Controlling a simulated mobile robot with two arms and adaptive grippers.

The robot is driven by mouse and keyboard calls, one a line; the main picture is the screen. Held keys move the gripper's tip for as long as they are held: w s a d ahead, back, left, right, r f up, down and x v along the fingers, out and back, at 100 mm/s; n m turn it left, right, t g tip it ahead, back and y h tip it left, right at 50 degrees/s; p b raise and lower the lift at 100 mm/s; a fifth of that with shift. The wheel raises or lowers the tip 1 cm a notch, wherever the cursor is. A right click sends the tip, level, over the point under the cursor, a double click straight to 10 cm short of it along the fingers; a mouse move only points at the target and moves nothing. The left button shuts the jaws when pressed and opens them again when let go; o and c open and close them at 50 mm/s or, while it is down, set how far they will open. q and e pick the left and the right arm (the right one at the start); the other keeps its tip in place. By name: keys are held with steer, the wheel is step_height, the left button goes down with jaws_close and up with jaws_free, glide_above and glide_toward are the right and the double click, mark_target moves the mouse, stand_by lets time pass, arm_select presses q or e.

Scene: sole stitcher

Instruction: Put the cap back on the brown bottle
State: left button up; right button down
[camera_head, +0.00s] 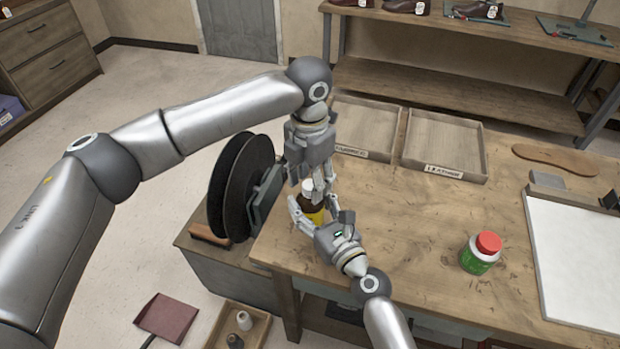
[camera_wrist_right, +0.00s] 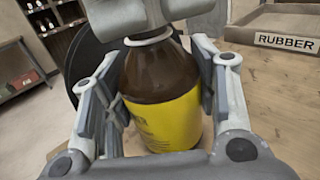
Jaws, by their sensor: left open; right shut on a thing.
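The brown bottle (camera_head: 314,212) with a yellow label stands upright at the left end of the wooden workbench. It fills the middle of the right wrist view (camera_wrist_right: 160,75). My right gripper (camera_head: 318,215) is shut on the bottle's body, one finger on each side. A white cap (camera_head: 308,185) shows at the bottle's top, partly hidden by my left gripper. Whether it is seated or tilted I cannot tell. My left gripper (camera_head: 319,189) points down directly above the bottle, its fingers open around the cap area.
Two shallow trays (camera_head: 405,145) lie behind the bottle; one label reads RUBBER (camera_wrist_right: 286,42). Black wheels (camera_head: 245,185) stand close on the left. The bench middle is clear.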

arm_select(q)
steer(key=shift+r, duration=2.25)
steer(key=shift+c, duration=0.4)
